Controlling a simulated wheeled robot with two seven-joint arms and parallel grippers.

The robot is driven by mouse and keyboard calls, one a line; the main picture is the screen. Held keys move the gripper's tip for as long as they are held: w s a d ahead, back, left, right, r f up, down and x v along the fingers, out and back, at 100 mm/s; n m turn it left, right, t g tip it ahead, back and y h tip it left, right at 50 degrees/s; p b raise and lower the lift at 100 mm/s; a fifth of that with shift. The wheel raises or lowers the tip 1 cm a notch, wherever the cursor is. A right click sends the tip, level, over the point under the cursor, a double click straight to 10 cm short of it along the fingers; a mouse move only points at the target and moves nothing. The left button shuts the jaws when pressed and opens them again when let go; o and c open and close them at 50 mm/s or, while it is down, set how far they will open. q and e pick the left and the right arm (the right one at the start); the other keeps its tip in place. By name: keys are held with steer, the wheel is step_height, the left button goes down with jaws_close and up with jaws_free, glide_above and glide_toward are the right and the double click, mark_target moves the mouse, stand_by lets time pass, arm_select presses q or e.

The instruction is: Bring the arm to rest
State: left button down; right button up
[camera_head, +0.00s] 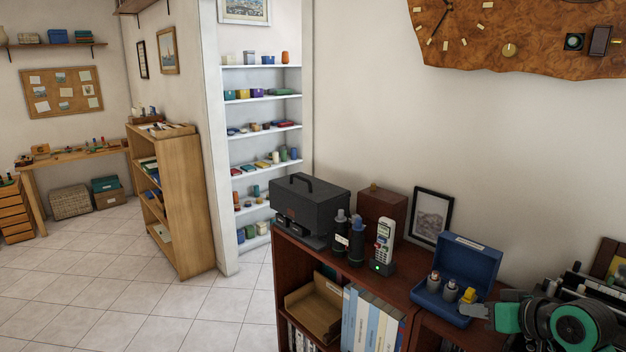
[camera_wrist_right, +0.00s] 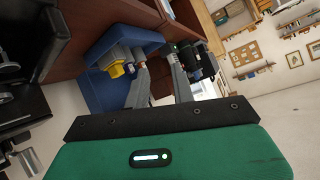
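My right gripper (camera_head: 474,312) reaches in from the lower right of the head view, beside the open blue box (camera_head: 461,253). In the right wrist view its two grey fingers (camera_wrist_right: 160,75) stand apart with a gap between them, and I see nothing held. The blue box also shows in the wrist view (camera_wrist_right: 95,91), at the left finger. It holds two grey-topped cylinders (camera_head: 449,290) and a yellow piece (camera_head: 468,296). Whether the fingers touch the box is unclear. My left gripper is out of view.
A dark wood shelf unit (camera_head: 398,291) carries a cordless phone (camera_head: 384,243), two dark bottles (camera_head: 356,240), a black case (camera_head: 309,207) and a picture frame (camera_head: 431,215). Dark equipment (camera_head: 590,284) stands close behind my right arm. Tiled floor (camera_head: 150,310) is open at left.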

steer(key=s+a+f+g+h, duration=0.1)
steer(key=s+a+f+g, duration=0.15)
steer(key=s+f, duration=0.45)
steer(key=s+a+f+g+h, duration=0.1)
steer(key=s+a+f, duration=0.3)
steer(key=f, duration=0.6)
steer(key=s+a+f+g+h, duration=0.15)
steer(key=s+f, duration=0.25)
steer(key=s, duration=0.6)
steer(key=s+a+f+g+h, duration=0.1)
steer(key=s+a+f+g, duration=0.2)
steer(key=s, duration=0.7)
steer(key=s+d+f+x, duration=0.1)
steer(key=s+x, duration=0.2)
steer(key=x, duration=1.3)
steer(key=s+x, duration=0.4)
steer(key=x, duration=1.2)
steer(key=s+d+f, duration=0.1)
steer(key=s+f, duration=0.8)
steer(key=s+d+f+n+g, duration=0.1)
steer(key=s+d+f, duration=0.1)
steer(key=s+f, duration=0.8)
steer(key=shift+s+d+f, duration=0.2)
steer(key=shift+d+f, duration=0.1)
